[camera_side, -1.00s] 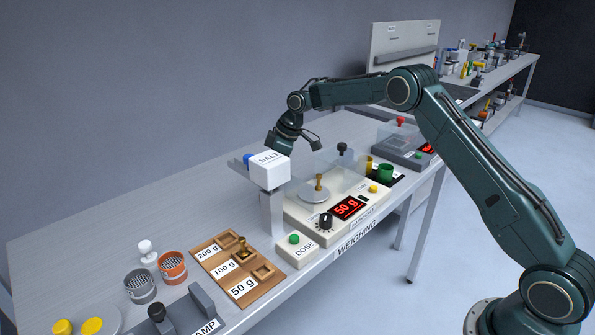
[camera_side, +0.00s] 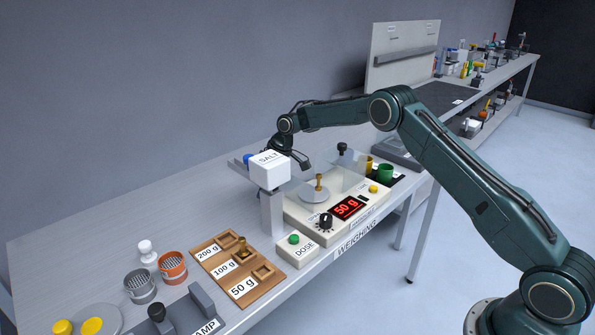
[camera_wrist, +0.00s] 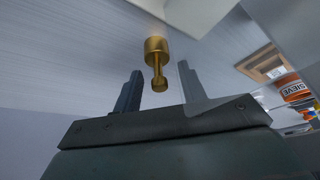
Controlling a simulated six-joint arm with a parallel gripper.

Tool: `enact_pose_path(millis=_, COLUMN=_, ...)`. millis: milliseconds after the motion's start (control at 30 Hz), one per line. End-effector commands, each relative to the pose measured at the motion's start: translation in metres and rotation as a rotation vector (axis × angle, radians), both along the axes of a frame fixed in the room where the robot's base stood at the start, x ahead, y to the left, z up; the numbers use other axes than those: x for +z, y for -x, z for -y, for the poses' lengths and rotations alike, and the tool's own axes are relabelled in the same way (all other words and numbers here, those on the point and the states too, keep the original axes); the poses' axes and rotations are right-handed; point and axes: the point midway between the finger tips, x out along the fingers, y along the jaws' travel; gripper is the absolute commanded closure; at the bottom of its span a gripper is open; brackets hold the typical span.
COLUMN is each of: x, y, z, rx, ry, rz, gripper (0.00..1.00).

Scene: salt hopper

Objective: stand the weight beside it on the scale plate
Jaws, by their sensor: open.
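A brass weight (camera_side: 319,183) stands upright on the round scale plate (camera_side: 314,196), and the scale display (camera_side: 347,207) reads 50 g. Another brass weight (camera_side: 242,244) stands in the 100 g place of the wooden weight tray (camera_side: 215,243). My gripper (camera_side: 305,160) is beside and behind the salt hopper, near the scale's glass; the hopper partly hides it in the side view. In the wrist view my gripper (camera_wrist: 160,88) has its fingers apart, with a brass weight (camera_wrist: 156,62) showing between and beyond them. I cannot tell whether they touch it.
The white salt hopper (camera_side: 270,170) stands on a post left of the scale, close to my gripper. Clear glass panels (camera_side: 349,178) stand around the plate. A DOSE box (camera_side: 297,247) is in front. Green cup (camera_side: 385,172) is to the right.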

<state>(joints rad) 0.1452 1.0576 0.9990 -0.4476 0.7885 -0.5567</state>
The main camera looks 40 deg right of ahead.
Motion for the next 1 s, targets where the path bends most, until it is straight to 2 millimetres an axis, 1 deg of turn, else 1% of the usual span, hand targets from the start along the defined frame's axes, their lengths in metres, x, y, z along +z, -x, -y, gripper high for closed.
enact_pose_path(millis=500, x=-0.0017, y=-0.0006, z=-0.0003, rx=0.000, ry=0.000, rz=0.000, gripper=0.59)
enact_pose_path(millis=533, x=-0.0016, y=-0.0005, z=-0.0002, rx=0.000, ry=0.000, rz=0.000, gripper=0.61)
enact_pose_path(millis=733, x=-0.0016, y=-0.0005, z=-0.0002, rx=0.000, ry=0.000, rz=0.000, gripper=1.00)
enact_pose_path(millis=1000, x=-0.0008, y=-0.0008, z=-0.0002, rx=0.001, ry=0.000, rz=0.002, gripper=1.00)
